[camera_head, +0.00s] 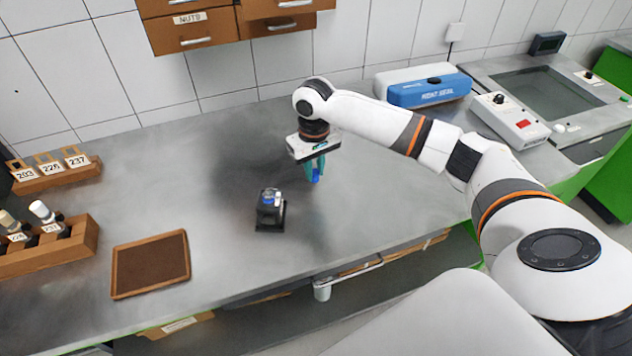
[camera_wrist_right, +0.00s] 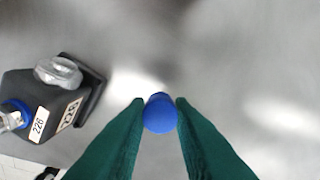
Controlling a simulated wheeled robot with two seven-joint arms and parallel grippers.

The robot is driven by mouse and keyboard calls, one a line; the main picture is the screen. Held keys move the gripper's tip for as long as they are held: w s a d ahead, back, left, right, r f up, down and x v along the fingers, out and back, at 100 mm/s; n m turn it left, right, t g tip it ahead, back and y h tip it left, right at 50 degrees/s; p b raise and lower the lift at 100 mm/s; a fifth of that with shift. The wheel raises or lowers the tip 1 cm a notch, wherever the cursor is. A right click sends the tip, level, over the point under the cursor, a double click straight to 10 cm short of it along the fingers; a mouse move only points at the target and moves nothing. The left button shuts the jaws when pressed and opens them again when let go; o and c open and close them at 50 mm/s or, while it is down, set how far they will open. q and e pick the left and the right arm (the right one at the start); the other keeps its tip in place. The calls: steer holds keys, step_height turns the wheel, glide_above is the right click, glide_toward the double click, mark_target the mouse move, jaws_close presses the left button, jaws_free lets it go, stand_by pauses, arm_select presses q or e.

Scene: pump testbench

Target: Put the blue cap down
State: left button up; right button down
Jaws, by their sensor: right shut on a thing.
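The blue cap (camera_head: 316,178) is between the green fingers of my right gripper (camera_head: 315,168), which is shut on it. The right wrist view shows the cap (camera_wrist_right: 160,113) at the fingertips of the gripper (camera_wrist_right: 160,115). The gripper points down over the grey bench top, behind and to the right of a small black pump unit (camera_head: 269,208). I cannot tell whether the cap touches the bench. In the right wrist view the pump unit (camera_wrist_right: 45,105) is at the left, with a "226" label, a blue ring and a clear fitting. My left gripper is not in view.
The metal bench (camera_head: 400,200) is clear around the gripper. A brown framed tray (camera_head: 151,264) lies at the front left. Wooden racks (camera_head: 60,240) with numbered items stand at the far left. A blue and white heat sealer (camera_head: 428,88) stands at the back right. Drawers (camera_head: 190,30) hang above.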

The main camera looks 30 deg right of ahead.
mark_target(315, 195)
steer(key=shift+f+p, duration=0.3)
steer(key=shift+f, duration=2.65)
steer(key=shift+f, duration=0.1)
steer(key=c, duration=1.3)
jaws_free()
steer(key=shift+o, duration=0.2)
